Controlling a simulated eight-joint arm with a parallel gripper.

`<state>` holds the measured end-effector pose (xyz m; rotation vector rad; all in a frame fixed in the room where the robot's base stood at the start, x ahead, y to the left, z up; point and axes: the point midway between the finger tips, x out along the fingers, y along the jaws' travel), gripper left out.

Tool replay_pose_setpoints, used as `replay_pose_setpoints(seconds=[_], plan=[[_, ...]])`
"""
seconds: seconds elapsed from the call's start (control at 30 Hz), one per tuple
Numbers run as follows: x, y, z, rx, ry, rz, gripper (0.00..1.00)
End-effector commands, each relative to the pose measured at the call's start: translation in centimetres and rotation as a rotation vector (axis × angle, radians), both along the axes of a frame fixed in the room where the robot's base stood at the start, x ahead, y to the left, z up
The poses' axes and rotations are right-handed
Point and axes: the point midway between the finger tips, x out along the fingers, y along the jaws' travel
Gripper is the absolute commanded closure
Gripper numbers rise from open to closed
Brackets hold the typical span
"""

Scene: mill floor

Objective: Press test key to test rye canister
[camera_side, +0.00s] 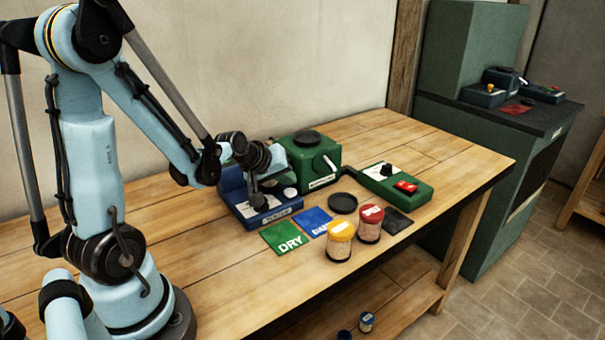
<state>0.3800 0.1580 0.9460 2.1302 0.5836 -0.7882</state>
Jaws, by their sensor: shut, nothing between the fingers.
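My gripper (257,203) is shut and empty, pointing down at the blue device (276,213) near the back of the bench. The fingertips are at or just above its top; I cannot tell whether they touch, and they hide part of it. A round pale disc (290,192) shows on its right side. No test key can be made out for certain. Two canisters stand upright near the front edge: one with a yellow lid (341,230), one with a red lid (371,213). Their labels are too small to read, so I cannot tell which is rye.
A green mat marked DRY (286,238), a blue mat (311,221) and a black mat (397,222) lie around the canisters. A black round dish (343,203), a green machine (312,160) and a green box with a red switch (396,185) stand behind.

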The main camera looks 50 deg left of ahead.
Motion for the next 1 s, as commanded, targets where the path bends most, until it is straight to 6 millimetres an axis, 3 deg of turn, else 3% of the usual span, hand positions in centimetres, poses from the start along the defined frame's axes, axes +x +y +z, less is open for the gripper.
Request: replay_pose_setpoints(seconds=[1.0], plan=[[0.01, 0.03, -0.86, 0.000, 0.000, 0.000, 1.00]])
